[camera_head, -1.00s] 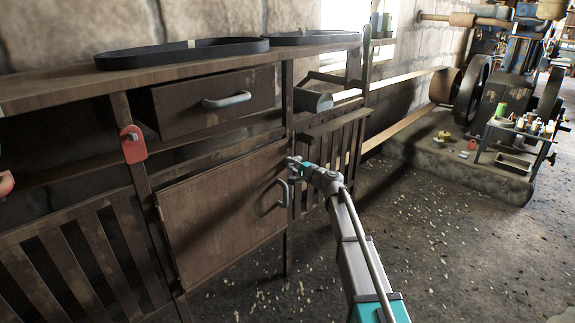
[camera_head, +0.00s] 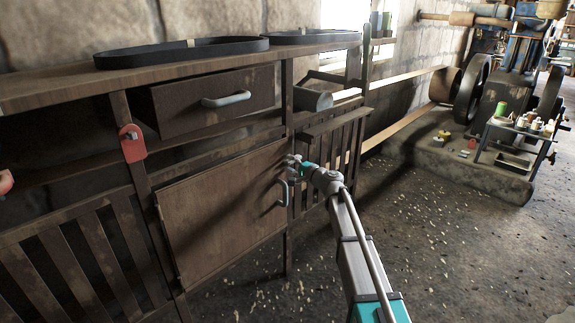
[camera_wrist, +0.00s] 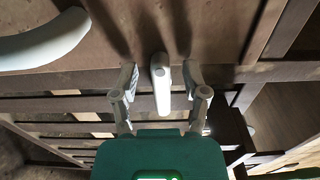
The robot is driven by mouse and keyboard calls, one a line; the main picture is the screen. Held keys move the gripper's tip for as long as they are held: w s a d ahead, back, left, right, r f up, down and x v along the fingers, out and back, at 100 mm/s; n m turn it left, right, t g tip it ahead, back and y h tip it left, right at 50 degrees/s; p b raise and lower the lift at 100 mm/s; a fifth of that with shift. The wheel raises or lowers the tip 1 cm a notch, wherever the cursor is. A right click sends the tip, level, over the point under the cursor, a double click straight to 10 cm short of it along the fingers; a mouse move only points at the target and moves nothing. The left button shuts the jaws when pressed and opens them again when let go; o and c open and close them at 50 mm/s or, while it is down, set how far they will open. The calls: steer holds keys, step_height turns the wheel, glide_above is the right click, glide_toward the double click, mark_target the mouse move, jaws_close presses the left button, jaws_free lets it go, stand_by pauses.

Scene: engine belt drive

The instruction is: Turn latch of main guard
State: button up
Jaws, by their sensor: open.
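A brown wooden panel door (camera_head: 225,210), which looks like the guard, stands closed or nearly closed in the low bench frame. A curved grey handle (camera_head: 283,192) is at its right edge and also shows at the upper left of the wrist view (camera_wrist: 45,42). My gripper (camera_head: 292,161) is at the door's upper right corner, above the handle. In the wrist view a small pale grey latch bar (camera_wrist: 160,84) points towards me between the two fingers of my gripper (camera_wrist: 160,78). The fingers are open, one on each side of the bar, with visible gaps. In the head view my gripper hides the latch.
Above are a drawer (camera_head: 215,100) with a grey handle and a benchtop (camera_head: 50,88) with black belts (camera_head: 180,52). A red piece (camera_head: 132,142) is on the left post. Slatted panels (camera_head: 85,255) flank the door. The floor (camera_head: 430,255) to the right is open.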

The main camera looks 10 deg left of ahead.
steer(key=v, duration=1.2)
stand_by(0.3)
steer(key=shift+s, duration=0.1)
